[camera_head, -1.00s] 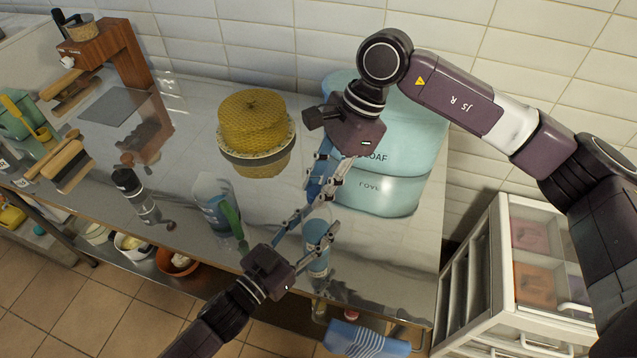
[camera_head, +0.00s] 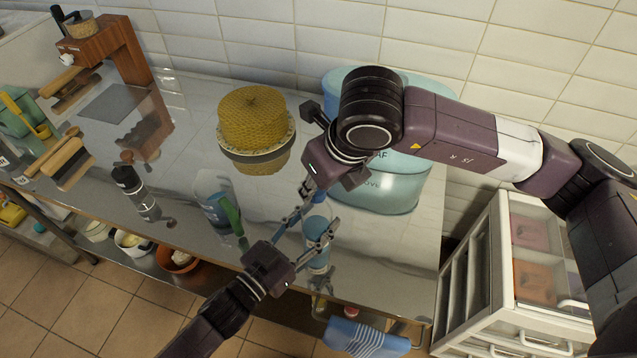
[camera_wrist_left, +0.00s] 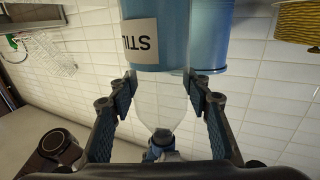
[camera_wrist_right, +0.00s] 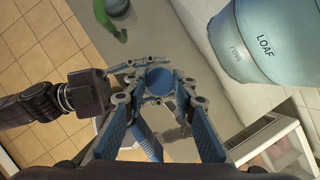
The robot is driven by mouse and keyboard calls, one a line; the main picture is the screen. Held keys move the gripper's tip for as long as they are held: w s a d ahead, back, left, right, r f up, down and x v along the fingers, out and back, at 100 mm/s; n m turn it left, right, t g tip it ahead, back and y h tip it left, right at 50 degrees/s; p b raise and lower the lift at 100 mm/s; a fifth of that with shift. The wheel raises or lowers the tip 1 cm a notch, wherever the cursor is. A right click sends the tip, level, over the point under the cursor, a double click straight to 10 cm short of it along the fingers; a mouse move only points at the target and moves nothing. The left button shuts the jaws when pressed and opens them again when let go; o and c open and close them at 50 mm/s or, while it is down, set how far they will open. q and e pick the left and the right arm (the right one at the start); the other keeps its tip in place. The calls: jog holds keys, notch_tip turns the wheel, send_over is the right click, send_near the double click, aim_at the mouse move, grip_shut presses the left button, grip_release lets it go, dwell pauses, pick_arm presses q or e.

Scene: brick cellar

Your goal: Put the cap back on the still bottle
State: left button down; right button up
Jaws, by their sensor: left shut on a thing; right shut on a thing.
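The still bottle (camera_head: 318,262) stands upright near the counter's front edge. In the left wrist view it (camera_wrist_left: 156,40) appears upside down, with a blue body, a partly visible label and a clear shoulder. My left gripper (camera_head: 302,240) is shut around its upper part. My right gripper (camera_wrist_right: 159,101) reaches down from above and is shut at the bottle's top. In the left wrist view its blue fingers show by the neck. The cap is mostly hidden between my right fingertips; I cannot tell whether it touches or sits on the neck.
A blue loaf bin (camera_head: 395,185) stands behind my right gripper. White drawers (camera_head: 500,330) stand right of the counter.

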jog(key=m, duration=0.2)
jog(key=m+h, duration=0.1)
jog(key=m, duration=0.1)
jog(key=shift+a+m+t+h, duration=0.2)
jog(key=shift+m+t+h, duration=0.1)
jog(key=shift+m+t, duration=0.1)
jog(key=m+h, duration=0.2)
jog(key=m, duration=0.3)
jog(key=shift+a, duration=0.1)
jog(key=m+h, duration=0.1)
jog(key=m, duration=0.4)
jog(key=shift+w+g+h, duration=0.1)
jog(key=shift+g+h, duration=0.3)
jog(key=m+g, duration=0.1)
jog(key=m, duration=0.1)
jog(key=m+h, duration=0.1)
jog(key=m, duration=0.2)
jog(key=shift+a+g, duration=0.1)
jog(key=shift+g, duration=0.3)
jog(key=o, duration=0.7)
jog(key=shift+r, duration=2.2)
jog(key=shift+c, duration=0.4)
